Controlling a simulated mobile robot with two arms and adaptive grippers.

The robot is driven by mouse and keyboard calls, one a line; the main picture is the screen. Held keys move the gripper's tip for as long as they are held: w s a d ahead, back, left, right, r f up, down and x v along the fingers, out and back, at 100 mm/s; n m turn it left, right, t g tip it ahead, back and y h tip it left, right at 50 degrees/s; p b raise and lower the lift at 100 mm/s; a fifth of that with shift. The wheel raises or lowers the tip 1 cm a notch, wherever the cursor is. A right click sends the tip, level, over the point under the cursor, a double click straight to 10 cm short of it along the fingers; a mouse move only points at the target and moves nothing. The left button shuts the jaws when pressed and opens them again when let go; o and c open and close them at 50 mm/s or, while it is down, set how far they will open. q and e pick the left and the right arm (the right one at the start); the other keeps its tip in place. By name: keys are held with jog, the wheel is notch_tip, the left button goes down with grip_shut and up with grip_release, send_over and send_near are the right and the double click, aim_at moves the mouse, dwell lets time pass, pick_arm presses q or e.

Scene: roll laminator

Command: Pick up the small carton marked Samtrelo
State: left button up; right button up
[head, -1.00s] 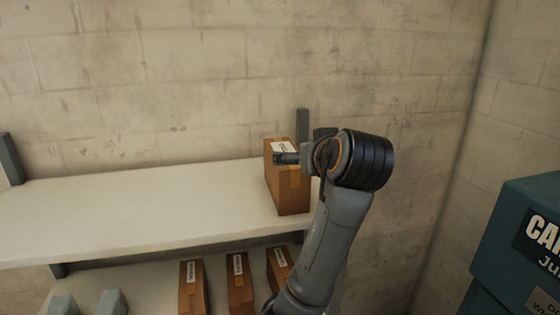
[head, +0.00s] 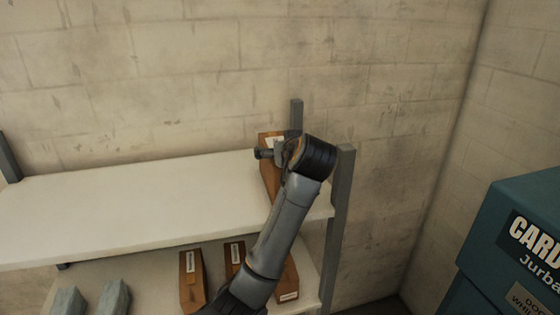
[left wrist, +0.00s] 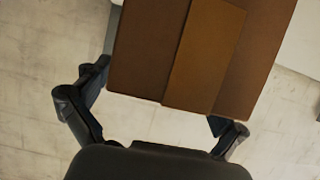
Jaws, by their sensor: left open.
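A brown carton (head: 268,182) with a white label on top stands at the right end of the upper shelf; its label is too small to read. My left gripper (head: 276,153) is at the upper part of this carton, and my arm hides much of the carton's right side. In the left wrist view the carton (left wrist: 150,50) fills the upper middle, with a lighter tape strip down its face. The left gripper (left wrist: 158,108) is open, one finger on each side of the carton; I cannot tell whether they touch it. My right gripper is not in view.
The upper shelf (head: 130,210) is bare to the left. Several similar cartons, one of them here (head: 191,280), and grey-blue objects (head: 114,298) stand on the lower shelf. A grey post (head: 340,200) rises close to my wrist. A teal box (head: 500,235) stands at the right.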

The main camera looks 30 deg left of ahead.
pick_arm(q)
jog(key=shift+x, duration=1.35)
jog(key=shift+s+d, duration=0.15)
jog(key=c, duration=0.6)
jog(key=shift+r, duration=0.1)
jog(key=c, duration=1.3)
